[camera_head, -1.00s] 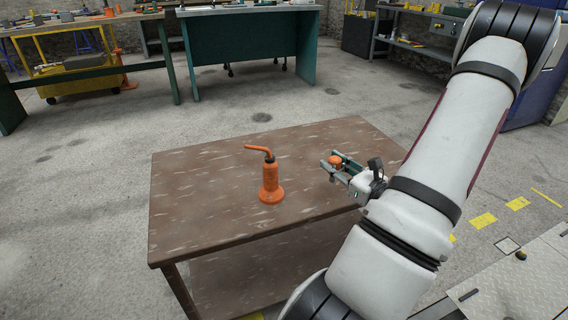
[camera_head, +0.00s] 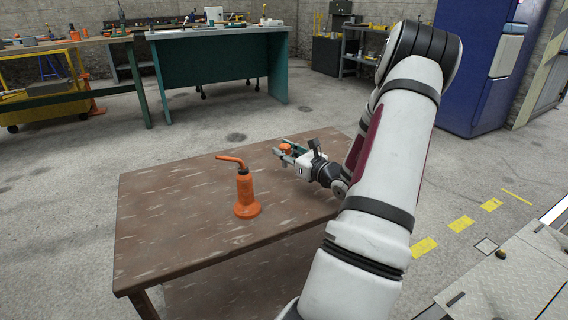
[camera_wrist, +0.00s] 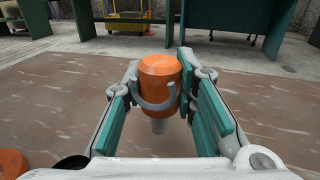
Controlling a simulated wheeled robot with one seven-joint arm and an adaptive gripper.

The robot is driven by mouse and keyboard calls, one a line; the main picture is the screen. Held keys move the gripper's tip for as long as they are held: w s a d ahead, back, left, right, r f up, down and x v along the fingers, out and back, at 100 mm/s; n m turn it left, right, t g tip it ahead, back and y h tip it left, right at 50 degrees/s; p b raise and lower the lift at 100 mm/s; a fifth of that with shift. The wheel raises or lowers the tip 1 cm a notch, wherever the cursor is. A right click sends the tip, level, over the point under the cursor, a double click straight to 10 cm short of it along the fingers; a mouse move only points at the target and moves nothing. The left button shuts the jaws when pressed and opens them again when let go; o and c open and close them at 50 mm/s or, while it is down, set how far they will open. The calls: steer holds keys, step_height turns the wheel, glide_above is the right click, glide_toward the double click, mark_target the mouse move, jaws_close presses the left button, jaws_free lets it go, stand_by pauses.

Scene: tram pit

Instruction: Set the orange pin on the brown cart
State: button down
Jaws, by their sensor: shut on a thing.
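The orange pin (camera_wrist: 160,75) is upright between the fingers of my gripper (camera_wrist: 158,95) in the wrist view, with a grey ring around it and a grey tip below. In the head view the pin (camera_head: 285,149) shows small at my gripper (camera_head: 287,150). My gripper is shut on it, over the top of the brown cart (camera_head: 170,215), toward its far right part. I cannot tell whether the pin's tip touches the cart top (camera_wrist: 50,90).
An orange oil can (camera_head: 246,195) with a bent spout stands on the cart, left of my gripper; part of an orange object (camera_wrist: 12,162) shows at the wrist view's lower left. The cart's left part is clear. A green workbench (camera_head: 215,70) stands behind.

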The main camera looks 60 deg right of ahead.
mark_target(284, 166)
steer(key=shift+w+d+f+b, duration=0.1)
steer(key=shift+w+f+b, duration=0.1)
steer(key=shift+f+b, duration=1.25)
steer(key=shift+f+p, duration=0.35)
steer(key=shift+p, duration=0.05)
steer(key=shift+f, duration=0.1)
steer(key=c, duration=1.3)
jaws_free()
steer(key=shift+s+r, duration=0.1)
steer(key=shift+r, duration=0.1)
steer(key=p+v, duration=0.3)
steer(key=v, duration=0.9)
